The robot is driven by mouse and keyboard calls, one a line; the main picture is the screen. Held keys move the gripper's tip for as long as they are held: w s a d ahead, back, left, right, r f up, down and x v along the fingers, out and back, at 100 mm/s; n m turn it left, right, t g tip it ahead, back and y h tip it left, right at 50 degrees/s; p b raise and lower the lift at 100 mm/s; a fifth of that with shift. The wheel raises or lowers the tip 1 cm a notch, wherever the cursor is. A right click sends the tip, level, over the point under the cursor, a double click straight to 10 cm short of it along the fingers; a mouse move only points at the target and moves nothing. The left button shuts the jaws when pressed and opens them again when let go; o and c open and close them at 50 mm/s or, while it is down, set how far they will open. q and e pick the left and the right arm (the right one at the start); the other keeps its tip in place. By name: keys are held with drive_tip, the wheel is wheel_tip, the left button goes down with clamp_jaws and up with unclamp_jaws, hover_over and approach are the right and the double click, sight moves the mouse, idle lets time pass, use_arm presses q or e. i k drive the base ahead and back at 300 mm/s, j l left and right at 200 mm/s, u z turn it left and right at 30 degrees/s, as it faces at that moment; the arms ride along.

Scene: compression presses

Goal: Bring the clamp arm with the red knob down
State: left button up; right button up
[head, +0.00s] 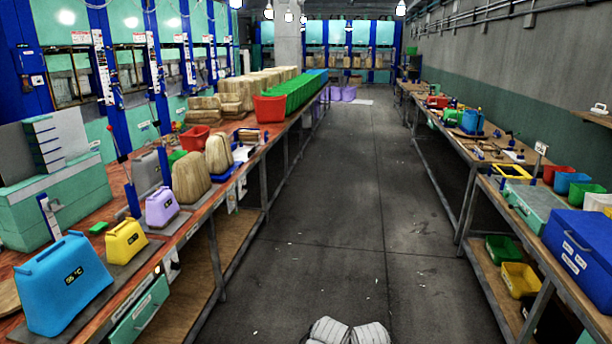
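Small tools and fixtures (484,148) lie on the right workbench (463,150), too small to tell apart. Neither of my grippers is in view. A white ribbed shape shows at the bottom middle edge; I cannot tell what it is.
A long bench (205,208) on the left carries a blue case (62,285), a yellow case (126,241), a lilac case (161,208) and green bins (287,98). A blue box (580,250) stands at right. The grey aisle floor (340,210) between is clear.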

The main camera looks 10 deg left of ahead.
sight(121, 159)
drive_tip(key=i+u, duration=0.3)
drive_tip(key=i, duration=0.5)
drive_tip(key=i+l+u, duration=0.15)
drive_tip(key=i+u, duration=0.2)
drive_tip(key=i, duration=0.45)
drive_tip(key=i+j, duration=0.4)
drive_tip(key=i+j+u, duration=0.1)
drive_tip(key=i+j, duration=0.25)
drive_tip(key=i, duration=0.3)
